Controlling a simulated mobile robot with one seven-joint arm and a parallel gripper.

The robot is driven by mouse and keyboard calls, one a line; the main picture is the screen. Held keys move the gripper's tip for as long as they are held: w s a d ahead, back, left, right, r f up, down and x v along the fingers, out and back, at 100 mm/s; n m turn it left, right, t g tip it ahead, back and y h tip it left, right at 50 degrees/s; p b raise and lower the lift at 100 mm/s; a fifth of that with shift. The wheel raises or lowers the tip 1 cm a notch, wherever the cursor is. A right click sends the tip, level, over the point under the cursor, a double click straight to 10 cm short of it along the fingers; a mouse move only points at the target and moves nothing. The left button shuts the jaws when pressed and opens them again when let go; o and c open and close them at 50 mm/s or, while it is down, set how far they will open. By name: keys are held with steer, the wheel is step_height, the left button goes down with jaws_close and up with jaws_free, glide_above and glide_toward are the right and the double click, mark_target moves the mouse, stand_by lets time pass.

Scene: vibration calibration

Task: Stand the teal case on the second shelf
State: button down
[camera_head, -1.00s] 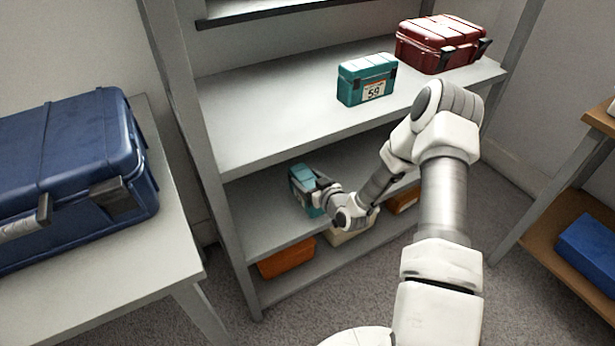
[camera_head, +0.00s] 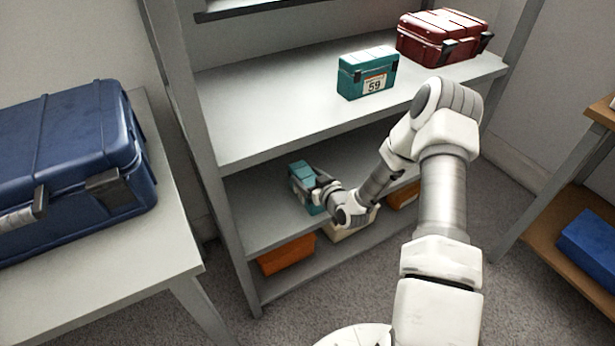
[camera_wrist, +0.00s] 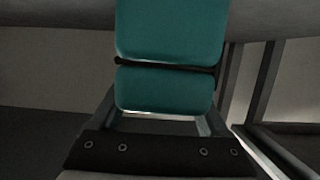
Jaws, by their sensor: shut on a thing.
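A teal case (camera_head: 301,180) is at my gripper (camera_head: 317,189) over the left part of the shelf below the wide middle one. In the wrist view my gripper (camera_wrist: 163,122) is shut on this teal case (camera_wrist: 165,88), which fills the upper middle of the picture with a dark seam across it. The case looks upright or slightly tilted; whether its base touches the shelf (camera_head: 262,225) is hidden from me. A second teal case (camera_head: 352,83), with a label reading 59, stands on the shelf above (camera_head: 260,110).
A dark red case (camera_head: 440,40) stands right of the labelled one. Orange bins (camera_head: 287,256) and a pale bin (camera_head: 345,232) sit on the lowest level. A grey upright (camera_head: 190,130) bounds the shelf at left. A big blue case (camera_head: 60,170) lies on the left table.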

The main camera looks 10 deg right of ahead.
jaws_free()
steer(key=shift+f, duration=0.1)
steer(key=p+v, duration=0.5)
steer(key=v, duration=1.2)
steer(key=w+d+r+g+h, duration=0.1)
steer(key=d+r+g+h, duration=0.15)
steer(key=r, duration=0.65)
steer(key=d+r+g+h, duration=0.1)
steer(key=r+g+h, duration=0.2)
steer(key=r, duration=0.5)
steer(key=s+a+r+m+g, duration=0.15)
steer(key=s+a+r, duration=0.25)
steer(key=s+r, duration=0.5)
steer(key=s+a+r+m+g, duration=0.15)
steer(key=s+a+r, duration=0.25)
steer(key=s+r, duration=0.5)
steer(key=s+r+p, duration=0.3)
steer(key=r+p, duration=1.8)
steer(key=p, duration=0.1)
steer(key=shift+a+m+y, duration=0.3)
steer(key=shift+y, duration=0.15)
